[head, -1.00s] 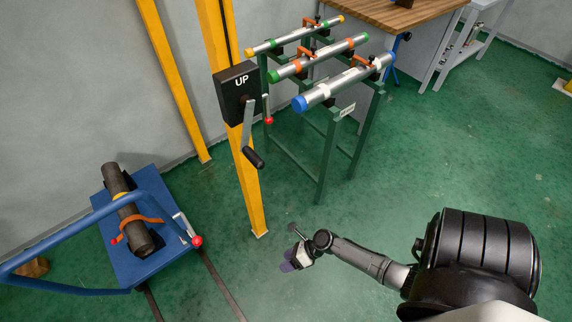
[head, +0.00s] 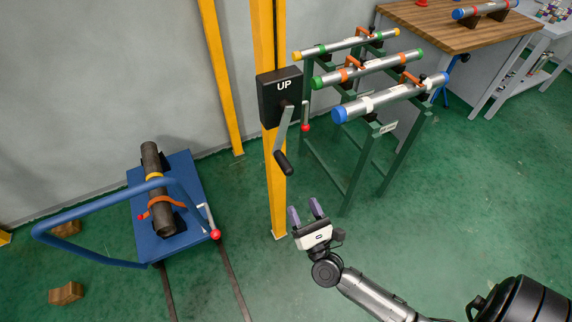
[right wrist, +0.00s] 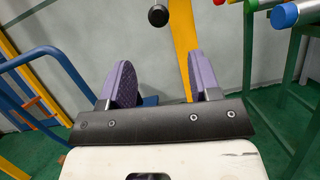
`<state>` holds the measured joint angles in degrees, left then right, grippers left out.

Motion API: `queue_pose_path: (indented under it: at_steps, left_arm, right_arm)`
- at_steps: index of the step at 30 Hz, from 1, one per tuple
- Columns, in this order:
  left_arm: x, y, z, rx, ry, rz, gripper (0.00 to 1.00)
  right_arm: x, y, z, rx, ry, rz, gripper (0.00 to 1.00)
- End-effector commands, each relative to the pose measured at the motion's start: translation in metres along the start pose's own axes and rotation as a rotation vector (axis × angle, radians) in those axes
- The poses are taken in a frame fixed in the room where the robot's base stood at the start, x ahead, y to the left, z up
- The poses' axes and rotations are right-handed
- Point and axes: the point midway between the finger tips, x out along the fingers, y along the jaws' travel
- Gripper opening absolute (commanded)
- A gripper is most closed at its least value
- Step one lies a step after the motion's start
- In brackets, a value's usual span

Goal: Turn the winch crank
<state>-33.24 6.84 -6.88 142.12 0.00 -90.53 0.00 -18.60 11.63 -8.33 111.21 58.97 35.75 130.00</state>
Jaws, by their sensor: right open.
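The winch is a black box (head: 279,97) marked "UP" on a yellow post (head: 275,190). Its crank (head: 281,130) is a grey arm hanging down to a black handle (head: 283,162). A short lever with a red knob (head: 305,127) sits at the box's right side. My right gripper (head: 306,210) is open and empty, below and slightly right of the handle, apart from it, with purple fingers pointing up. In the right wrist view the handle's end (right wrist: 158,15) shows at the top, above the gap between the fingers (right wrist: 160,85). My left gripper is not in view.
A green rack (head: 352,180) holding several pipes stands right of the post. A blue cart (head: 172,245) with a strapped dark pipe (head: 155,190) stands at left. Wooden blocks (head: 66,293) lie on the floor. The green floor right of my gripper is clear.

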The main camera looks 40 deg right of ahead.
Motion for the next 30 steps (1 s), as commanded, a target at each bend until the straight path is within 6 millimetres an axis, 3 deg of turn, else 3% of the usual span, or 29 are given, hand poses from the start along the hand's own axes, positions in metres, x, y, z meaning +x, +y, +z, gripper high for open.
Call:
queue_pose_path:
  at_steps: [18, 30]
  left_arm:
    - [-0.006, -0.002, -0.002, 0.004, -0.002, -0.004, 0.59]
    - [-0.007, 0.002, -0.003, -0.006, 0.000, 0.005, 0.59]
  right_arm:
    - [0.105, 0.000, 0.000, 0.002, 0.001, 0.000, 0.57]
    - [0.130, 0.000, -0.001, 0.003, 0.002, 0.001, 0.57]
